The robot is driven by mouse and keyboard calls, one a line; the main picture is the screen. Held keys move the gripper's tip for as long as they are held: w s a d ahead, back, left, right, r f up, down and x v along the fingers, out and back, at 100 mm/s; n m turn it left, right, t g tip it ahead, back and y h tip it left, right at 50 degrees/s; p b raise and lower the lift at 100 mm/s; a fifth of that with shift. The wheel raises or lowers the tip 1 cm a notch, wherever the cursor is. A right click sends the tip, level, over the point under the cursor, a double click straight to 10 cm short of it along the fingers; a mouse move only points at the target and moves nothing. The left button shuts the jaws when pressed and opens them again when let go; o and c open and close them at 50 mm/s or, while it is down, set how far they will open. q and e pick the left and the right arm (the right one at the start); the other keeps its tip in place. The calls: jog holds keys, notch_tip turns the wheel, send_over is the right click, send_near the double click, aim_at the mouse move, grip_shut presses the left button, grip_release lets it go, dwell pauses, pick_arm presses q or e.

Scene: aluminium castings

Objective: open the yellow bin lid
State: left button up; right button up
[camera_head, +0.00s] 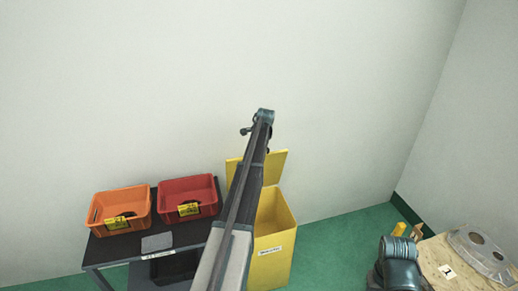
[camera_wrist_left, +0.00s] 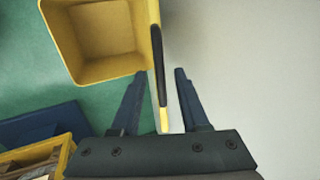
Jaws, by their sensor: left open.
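The yellow bin (camera_head: 272,262) stands against the wall, its top open. Its yellow lid (camera_head: 276,163) stands raised at the back, partly hidden behind my left arm. In the left wrist view the bin (camera_wrist_left: 138,66) shows an empty inside, and the lid (camera_wrist_left: 164,121) is seen nearly edge-on with a dark strip along it. My left gripper (camera_wrist_left: 160,72) is open, one finger on each side of the lid's edge. I cannot tell whether either finger touches it. In the head view its fingers are hidden by the arm.
An orange crate (camera_head: 99,209) and a red crate (camera_head: 188,184) stand on a dark table (camera_head: 113,245) left of the bin. A wooden surface (camera_head: 459,267) with a metal casting (camera_head: 483,257) is at the lower right. Green floor (camera_head: 335,243) is clear right of the bin.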

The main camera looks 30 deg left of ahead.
pick_arm(q)
jog(key=p+v, duration=1)
jog(key=v, duration=0.2)
jog(key=shift+a, duration=0.1)
jog(key=s+d+f+n+h+b, duration=0.15)
jog(key=s+d, duration=0.25)
jog(key=d, duration=0.6)
jog(key=s+d+f+g+b, duration=0.15)
jog(key=s+d, duration=0.25)
jog(key=d, duration=0.5)
jog(key=s+d+f+t+b, duration=0.1)
jog(key=s+d+f, duration=0.25)
jog(key=d, duration=0.65)
jog(key=s+d+f+n+g+b, duration=0.1)
jog(key=s+d+f+b, duration=0.1)
jog(key=s+d, duration=0.7)
jog(key=s+d+f+n+g+b, duration=0.1)
jog(key=s+d+f+b, duration=0.1)
jog(key=s+d, duration=0.7)
jog(key=s+b, duration=0.1)
jog(key=s, duration=0.6)
jog(key=shift+s+d+n+g, duration=0.2)
jog(key=shift+d+n+g, duration=0.15)
